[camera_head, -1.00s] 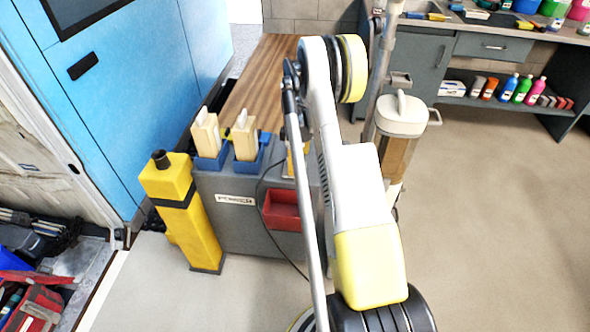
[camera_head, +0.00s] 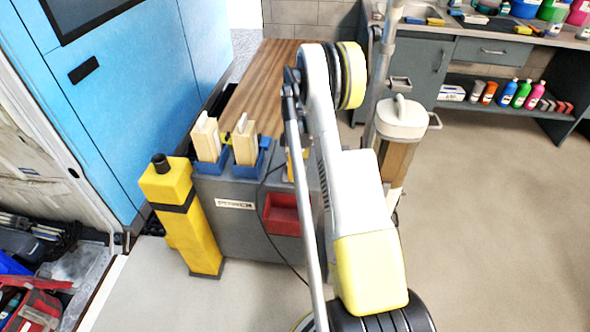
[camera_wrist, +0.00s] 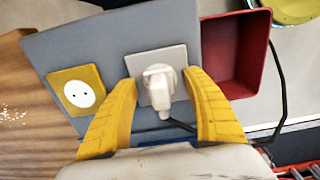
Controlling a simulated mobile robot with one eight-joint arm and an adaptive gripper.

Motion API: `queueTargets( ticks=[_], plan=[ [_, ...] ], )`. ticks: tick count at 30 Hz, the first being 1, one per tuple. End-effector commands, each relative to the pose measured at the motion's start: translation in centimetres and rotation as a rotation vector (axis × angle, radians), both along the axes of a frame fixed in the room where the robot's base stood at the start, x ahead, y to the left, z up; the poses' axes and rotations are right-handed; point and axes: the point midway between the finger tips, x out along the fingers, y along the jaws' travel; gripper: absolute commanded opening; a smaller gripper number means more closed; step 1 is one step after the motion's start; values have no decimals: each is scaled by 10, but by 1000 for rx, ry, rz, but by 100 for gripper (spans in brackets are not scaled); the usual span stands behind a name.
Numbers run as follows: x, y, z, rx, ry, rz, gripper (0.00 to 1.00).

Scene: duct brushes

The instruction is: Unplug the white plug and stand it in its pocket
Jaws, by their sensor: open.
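The white plug (camera_wrist: 158,84) sits in a white socket plate (camera_wrist: 141,67) on the grey cabinet, in the wrist view. A dark cable runs from it to the right. My gripper (camera_wrist: 160,88) is open, with one yellow finger on each side of the plug; I cannot tell whether either touches it. A red pocket (camera_wrist: 214,80) is fixed to the cabinet just right of the plug and looks empty. It also shows on the cabinet front in the head view (camera_head: 283,214). There my arm hides the plug and my gripper.
A yellow plate with a round white socket (camera_wrist: 79,93) lies left of the plug. In the head view, a yellow post (camera_head: 187,225) stands left of the cabinet (camera_head: 232,225), and two blue holders with wooden-backed brushes (camera_head: 244,145) sit on its top edge. Floor at right is clear.

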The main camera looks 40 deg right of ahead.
Motion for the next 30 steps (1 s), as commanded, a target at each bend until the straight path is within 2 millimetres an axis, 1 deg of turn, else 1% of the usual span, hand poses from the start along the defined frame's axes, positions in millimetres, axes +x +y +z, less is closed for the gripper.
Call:
queueTargets(
  ticks=[1,2,3,5,6,7,17,30],
  plan=[
    [0,0,0,0,0,0,58],
    [0,0,0,0,0,0,53],
    [0,0,0,0,0,0,41],
    [0,0,0,0,0,0,22],
    [0,0,0,0,0,0,10],
    [0,0,0,0,0,0,1],
    [0,0,1,0,0,0,0],
    [0,0,18,0,0,0,0]
  ],
)
